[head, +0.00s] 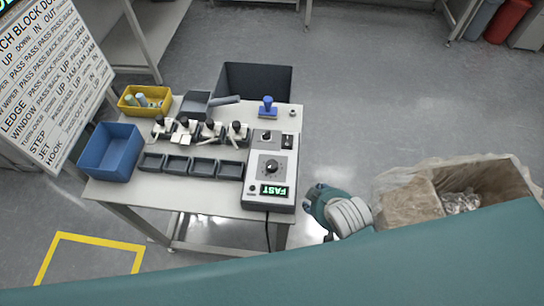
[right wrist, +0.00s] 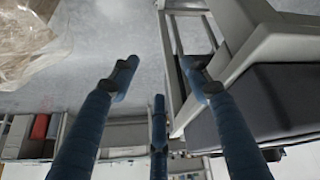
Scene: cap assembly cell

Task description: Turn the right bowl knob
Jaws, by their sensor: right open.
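The grey control box (head: 258,188) stands at the right end of the table, with a round black dial knob (head: 271,166) on its top face and a lit green display (head: 273,190) reading FAST. A smaller knob (head: 266,135) sits higher on the same box. My right gripper (head: 311,200) is to the right of the box, beyond the table's edge and apart from the dial. In the right wrist view its fingers (right wrist: 158,85) are spread with nothing between them, and no knob shows there. My left gripper is not in view.
The table (head: 215,204) also holds a blue bin (head: 110,153), a yellow bin (head: 128,107), small dark trays (head: 177,164), several black-and-white fixtures and a blue stamp-like part (head: 267,106). A lined waste box (head: 405,200) stands right of my right arm. The floor behind is open.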

